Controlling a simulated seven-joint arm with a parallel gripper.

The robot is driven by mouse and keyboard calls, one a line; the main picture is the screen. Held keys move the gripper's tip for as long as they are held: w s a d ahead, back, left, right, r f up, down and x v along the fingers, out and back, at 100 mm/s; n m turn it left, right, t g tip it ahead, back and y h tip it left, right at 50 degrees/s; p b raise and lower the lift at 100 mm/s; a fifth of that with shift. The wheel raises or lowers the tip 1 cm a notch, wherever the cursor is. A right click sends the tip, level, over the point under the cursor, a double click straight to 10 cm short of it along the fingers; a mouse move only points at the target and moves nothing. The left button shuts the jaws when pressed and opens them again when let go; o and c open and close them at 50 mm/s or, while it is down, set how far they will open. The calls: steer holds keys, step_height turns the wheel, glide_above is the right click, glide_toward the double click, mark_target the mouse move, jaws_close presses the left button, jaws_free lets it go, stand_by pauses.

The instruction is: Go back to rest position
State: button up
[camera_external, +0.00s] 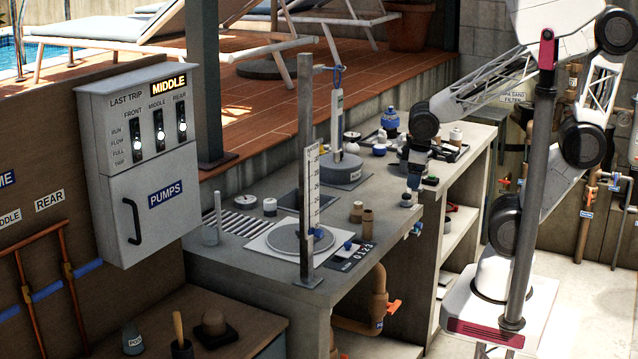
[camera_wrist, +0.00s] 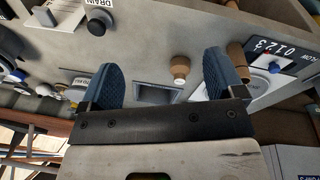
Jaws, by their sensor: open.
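My gripper (camera_external: 411,188) hangs fingers down at the right front edge of the grey bench (camera_external: 385,235) in the external view. In the wrist view its two blue ridged fingers (camera_wrist: 160,80) stand wide apart. Nothing is held between them. A grey rectangular recess (camera_wrist: 158,93) shows between the fingers, with a tan and brown stopper-like piece (camera_wrist: 180,68) beside the right finger. Whether the fingertips touch the bench top cannot be told.
An upright post with a scale (camera_external: 311,190) and a round plate (camera_external: 300,238) stand on the bench. A blue-topped bottle (camera_external: 390,120) and small jars stand behind my gripper. A dark pole (camera_external: 533,200) rises in front of my arm. A pumps box (camera_external: 150,165) hangs at left.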

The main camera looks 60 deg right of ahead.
steer(key=s+d+r+m+y, duration=0.1)
steer(key=d+r+m, duration=0.3)
steer(key=r, duration=0.5)
steer(key=shift+s+d+r+t, duration=0.15)
steer(key=shift+s+d+t, duration=0.25)
steer(key=shift+d, duration=0.85)
